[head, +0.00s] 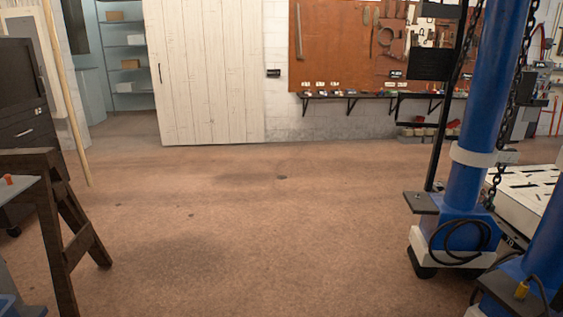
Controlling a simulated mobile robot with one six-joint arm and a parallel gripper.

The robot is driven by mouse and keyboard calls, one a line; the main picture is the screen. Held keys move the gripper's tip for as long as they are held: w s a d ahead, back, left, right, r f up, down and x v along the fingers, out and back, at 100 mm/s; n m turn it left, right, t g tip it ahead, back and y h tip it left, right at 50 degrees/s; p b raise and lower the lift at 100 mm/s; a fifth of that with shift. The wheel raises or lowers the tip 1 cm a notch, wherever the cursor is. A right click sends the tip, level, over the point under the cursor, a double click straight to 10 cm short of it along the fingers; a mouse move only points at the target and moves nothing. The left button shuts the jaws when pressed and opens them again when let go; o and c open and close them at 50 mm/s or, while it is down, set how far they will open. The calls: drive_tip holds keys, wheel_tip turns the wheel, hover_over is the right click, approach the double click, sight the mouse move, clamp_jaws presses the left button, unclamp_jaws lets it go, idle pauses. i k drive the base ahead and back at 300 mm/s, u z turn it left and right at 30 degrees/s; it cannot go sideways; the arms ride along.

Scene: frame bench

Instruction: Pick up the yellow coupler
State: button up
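My gripper is not in view.
A blue lift post (478,120) with a black cable stands at right. A dark wooden trestle (72,225) stands at left, by a grey surface (18,192) with a small orange object (8,180). The brown floor (240,235) between is clear. A white sliding door (205,75) is behind.

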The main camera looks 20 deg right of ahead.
sight(523, 287)
drive_tip(key=z, duration=0.55)
drive_tip(key=i, duration=0.7)
drive_tip(key=z, duration=0.4)
